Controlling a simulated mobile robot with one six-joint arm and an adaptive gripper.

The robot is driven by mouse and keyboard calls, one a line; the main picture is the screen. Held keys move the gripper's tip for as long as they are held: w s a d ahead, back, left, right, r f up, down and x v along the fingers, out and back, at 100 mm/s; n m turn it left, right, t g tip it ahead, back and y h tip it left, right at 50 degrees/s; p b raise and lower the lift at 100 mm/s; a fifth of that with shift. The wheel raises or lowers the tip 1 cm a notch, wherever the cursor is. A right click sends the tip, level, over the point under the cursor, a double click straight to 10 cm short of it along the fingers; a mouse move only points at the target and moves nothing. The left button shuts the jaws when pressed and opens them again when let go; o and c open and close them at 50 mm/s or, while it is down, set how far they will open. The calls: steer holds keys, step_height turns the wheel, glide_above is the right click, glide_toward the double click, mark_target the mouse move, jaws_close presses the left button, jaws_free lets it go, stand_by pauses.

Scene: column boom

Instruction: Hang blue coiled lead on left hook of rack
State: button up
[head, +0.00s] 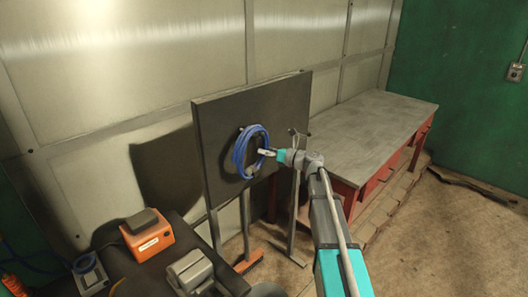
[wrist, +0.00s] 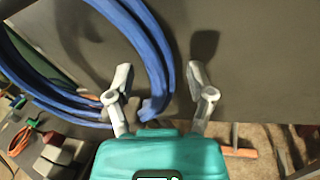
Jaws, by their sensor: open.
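The blue coiled lead (head: 239,153) lies upright against the face of the dark rack board (head: 285,100), left of its middle. The hook behind it is hard to make out, so I cannot tell how the loop is borne. My gripper (head: 267,152) is at the right side of the coil, close to the board. In the wrist view, my gripper (wrist: 160,85) has its two fingers spread wide. The lead (wrist: 157,62) curves down from the top left, and its lower right part lies between the fingers, near the left one. The board (wrist: 260,75) fills the background.
A red workbench with a grey top (head: 375,125) stands to the right of the rack. At lower left, a dark table holds an orange box (head: 148,234) and a grey device (head: 192,270). A metal-panelled wall is behind the board.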

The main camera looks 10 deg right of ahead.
steer(key=v, duration=1.1)
steer(key=shift+s+d, duration=0.2)
steer(key=shift+d, duration=0.1)
steer(key=s+a+f+n+g+h, duration=0.5)
steer(key=s+a+f+n+g, duration=0.2)
steer(key=s+a+f+n, duration=0.45)
steer(key=s+d+f+n+g+h, duration=0.1)
steer(key=s+f+n+g+h, duration=0.1)
steer(key=s+n, duration=0.5)
steer(key=s+d+f+n+g+h, duration=0.2)
steer(key=s+f+n+h, duration=0.3)
steer(key=n, duration=0.6)
steer(key=shift+s+d+h, duration=0.3)
steer(key=shift+s+h, duration=0.8)
steer(key=shift+s, duration=0.15)
steer(key=shift+f, duration=0.1)
